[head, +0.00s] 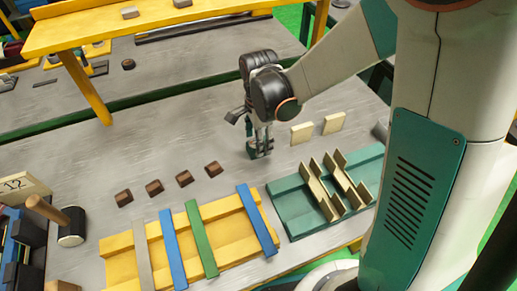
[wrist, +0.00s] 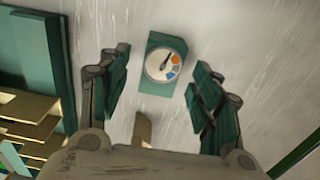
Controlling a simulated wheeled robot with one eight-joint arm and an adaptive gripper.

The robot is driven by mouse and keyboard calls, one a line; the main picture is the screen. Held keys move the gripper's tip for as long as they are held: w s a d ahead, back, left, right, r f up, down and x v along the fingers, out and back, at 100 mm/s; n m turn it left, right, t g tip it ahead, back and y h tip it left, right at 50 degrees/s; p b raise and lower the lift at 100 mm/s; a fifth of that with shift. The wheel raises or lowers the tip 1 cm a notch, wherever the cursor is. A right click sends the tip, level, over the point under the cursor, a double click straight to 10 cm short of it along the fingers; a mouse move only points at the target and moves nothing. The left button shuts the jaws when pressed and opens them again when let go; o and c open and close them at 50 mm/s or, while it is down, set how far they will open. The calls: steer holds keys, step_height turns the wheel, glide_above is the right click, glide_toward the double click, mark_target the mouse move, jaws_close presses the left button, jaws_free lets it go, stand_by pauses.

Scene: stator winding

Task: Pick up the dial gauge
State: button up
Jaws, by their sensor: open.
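The dial gauge (wrist: 165,66) shows in the wrist view as a teal block with a round white face, a dark needle and blue and orange marks. It lies on the grey bench, face towards the camera. My gripper (wrist: 157,86) is open, with one finger to each side of the gauge and visible gaps between. In the head view my gripper (head: 260,148) points down low over the bench. There I cannot tell the gauge from the teal fingertips.
A teal tray (head: 285,191) with bent beige pieces stands to the right, with two beige blocks (head: 302,133) behind it. Several brown blocks (head: 184,178) lie in a row to the left. A yellow rack (head: 120,268) with coloured strips and a hammer (head: 70,226) are in front.

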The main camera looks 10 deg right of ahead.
step_height(320, 180, down, 4)
steer(key=shift+r+b, duration=0.15)
steer(key=shift+b, duration=0.5)
steer(key=shift+r, duration=0.1)
steer(key=c, duration=1.1)
steer(key=shift+c, duration=0.2)
